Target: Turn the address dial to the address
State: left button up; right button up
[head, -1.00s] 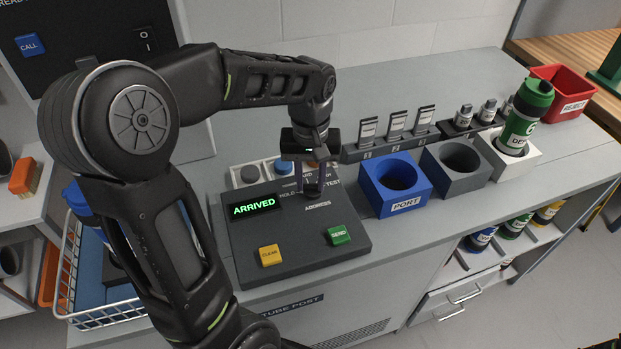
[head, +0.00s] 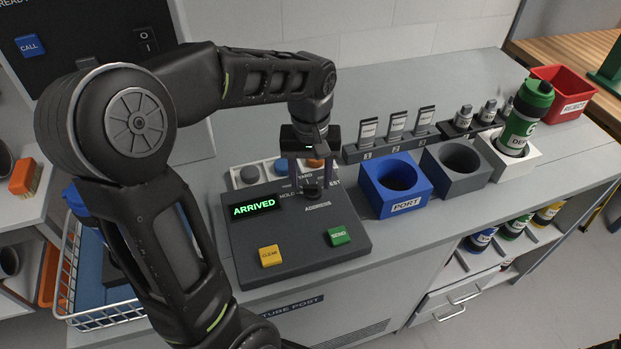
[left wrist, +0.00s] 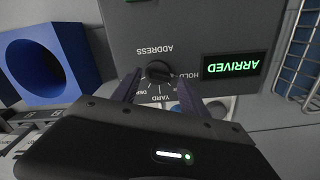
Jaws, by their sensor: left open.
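The address dial (left wrist: 158,71) is a small black round knob on the dark control panel (head: 250,225). Labels around it include HOLD and YARD; others are partly hidden by my fingers. The panel's green display (head: 254,207) reads ARRIVED. My left gripper (head: 311,190) points down over the dial, its fingers open on either side of the knob. In the left wrist view the two fingers (left wrist: 157,85) flank the dial with gaps beside it. I cannot tell whether either finger touches it. My right gripper is not in view.
The panel has a yellow CLEAR button (head: 270,256) and a green SEND button (head: 339,236). A blue PORT block (head: 394,187), a grey block (head: 458,166) and a white holder with a green canister (head: 524,118) stand to the right. A wire basket (head: 75,290) is at left.

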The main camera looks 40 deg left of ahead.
aim_at(311, 187)
pick_arm(q)
notch_tip(311, 187, up, 7)
dwell(0.3)
jog(key=shift+f, duration=0.1)
dwell(0.4)
